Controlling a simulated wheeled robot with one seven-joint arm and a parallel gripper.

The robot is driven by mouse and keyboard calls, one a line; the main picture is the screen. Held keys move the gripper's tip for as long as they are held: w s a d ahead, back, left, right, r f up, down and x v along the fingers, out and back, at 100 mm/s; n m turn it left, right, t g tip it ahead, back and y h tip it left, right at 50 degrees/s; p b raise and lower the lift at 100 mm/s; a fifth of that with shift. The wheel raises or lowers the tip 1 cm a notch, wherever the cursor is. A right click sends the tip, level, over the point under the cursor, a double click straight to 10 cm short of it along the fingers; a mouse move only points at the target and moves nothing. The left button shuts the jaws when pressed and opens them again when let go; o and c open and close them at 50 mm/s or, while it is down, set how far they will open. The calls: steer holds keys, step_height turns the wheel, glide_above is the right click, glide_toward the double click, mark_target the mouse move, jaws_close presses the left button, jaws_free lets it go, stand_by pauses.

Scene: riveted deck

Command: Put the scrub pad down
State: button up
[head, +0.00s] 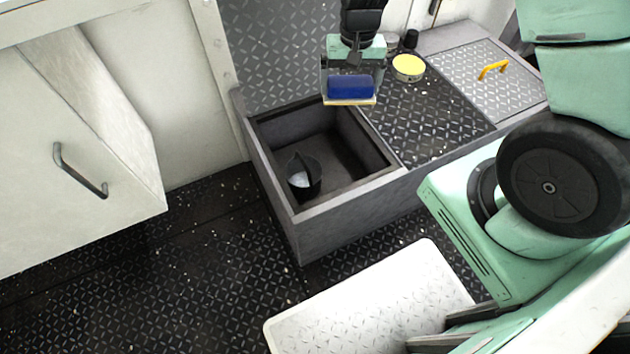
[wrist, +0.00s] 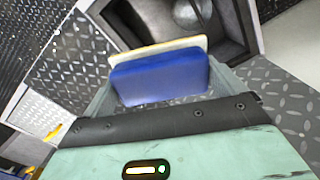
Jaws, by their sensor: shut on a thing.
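The scrub pad (head: 350,87) is a blue block with a thin pale yellow layer along its lower edge. My gripper (head: 349,90) is shut on it and holds it above the far rim of an open grey bin, near the bin's right corner. In the wrist view the scrub pad (wrist: 160,75) sits between the two fingers, its pale layer facing the bin. Whether it touches anything below cannot be told.
The open bin (head: 284,227) holds a dark cup (head: 303,178) with something pale in it. Right of it is a dark speckled top (head: 433,118) with a yellow round lid (head: 408,68) and dark items behind. A grey hatch (head: 470,75) has a yellow handle (head: 493,69). A white cabinet stands left.

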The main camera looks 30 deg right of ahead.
steer(key=f+m+b, duration=0.4)
steer(key=f+b, duration=0.4)
steer(key=f, duration=0.4)
steer(key=d+f+m+b, duration=0.1)
steer(key=f+m+b, duration=0.4)
steer(key=f+b, duration=0.4)
steer(key=s+f+m+b, duration=0.1)
steer(key=f+m+b, duration=0.3)
steer(key=f+b, duration=0.5)
steer(key=shift+d+f, duration=0.2)
steer(key=shift+f, duration=2.8)
steer(key=shift+f, duration=0.1)
